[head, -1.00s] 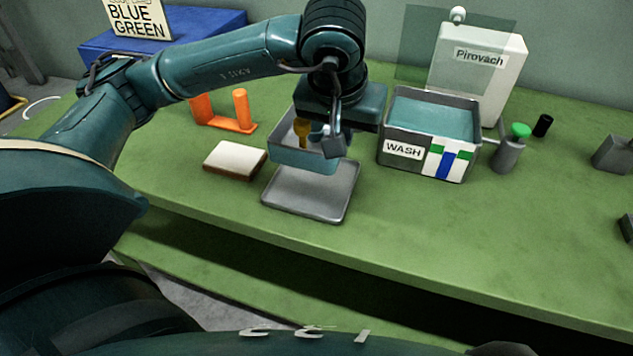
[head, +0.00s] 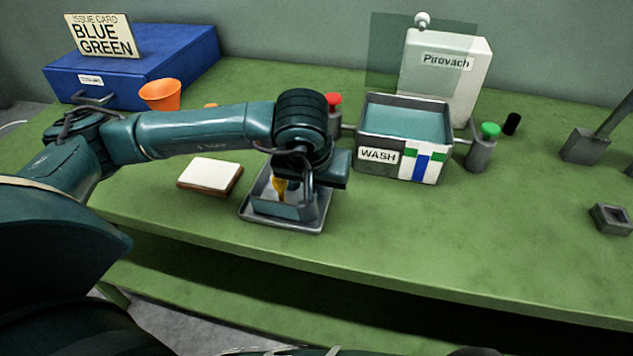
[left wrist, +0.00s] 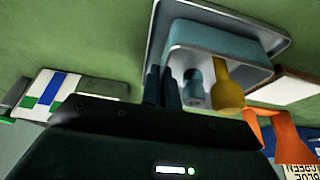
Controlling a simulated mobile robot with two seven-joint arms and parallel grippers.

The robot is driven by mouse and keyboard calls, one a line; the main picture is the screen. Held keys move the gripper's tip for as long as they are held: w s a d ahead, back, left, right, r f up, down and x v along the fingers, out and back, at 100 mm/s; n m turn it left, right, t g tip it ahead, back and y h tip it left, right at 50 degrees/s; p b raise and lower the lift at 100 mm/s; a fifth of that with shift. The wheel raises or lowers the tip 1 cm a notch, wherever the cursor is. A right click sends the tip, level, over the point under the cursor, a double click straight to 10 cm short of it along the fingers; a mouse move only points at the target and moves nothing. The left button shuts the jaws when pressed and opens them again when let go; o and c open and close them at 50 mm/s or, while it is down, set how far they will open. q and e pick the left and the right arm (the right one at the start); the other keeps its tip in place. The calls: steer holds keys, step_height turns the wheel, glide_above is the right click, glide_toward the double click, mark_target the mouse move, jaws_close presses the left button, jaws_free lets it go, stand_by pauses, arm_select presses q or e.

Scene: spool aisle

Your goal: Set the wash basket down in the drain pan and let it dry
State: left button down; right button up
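The wash basket (head: 283,209), a small blue-grey open box, is in the grey drain pan (head: 285,226) in the head view. It appears to rest on the pan floor, within the rim. In the left wrist view the basket (left wrist: 218,58) lies over the pan (left wrist: 245,20). A yellow piece (left wrist: 229,92) and a teal cylinder (left wrist: 193,88) are in the basket. My left gripper (left wrist: 163,88) has its fingers on either side of the basket's wall and looks shut on it. My arm hides part of the basket in the head view. My right gripper is not shown.
A tank marked WASH (head: 405,165) stands right of the pan, with red-topped (head: 333,103) and green-topped (head: 490,131) posts beside it. A white pad (head: 210,175) lies left. A blue box (head: 140,65) and the Pirovach container (head: 450,85) stand behind.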

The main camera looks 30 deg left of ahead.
arm_select(q)
steer(key=c, duration=2)
jaws_free()
steer(key=shift+f, duration=0.1)
steer(key=shift+c, duration=0.2)
steer(key=o, duration=0.4)
steer(key=shift+c, duration=0.2)
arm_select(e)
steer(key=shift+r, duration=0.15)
arm_select(q)
steer(key=p+v, duration=0.1)
steer(key=v, duration=1.1)
steer(key=shift+r, duration=0.2)
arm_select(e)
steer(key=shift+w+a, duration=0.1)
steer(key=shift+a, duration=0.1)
arm_select(q)
steer(key=shift+p, duration=0.3)
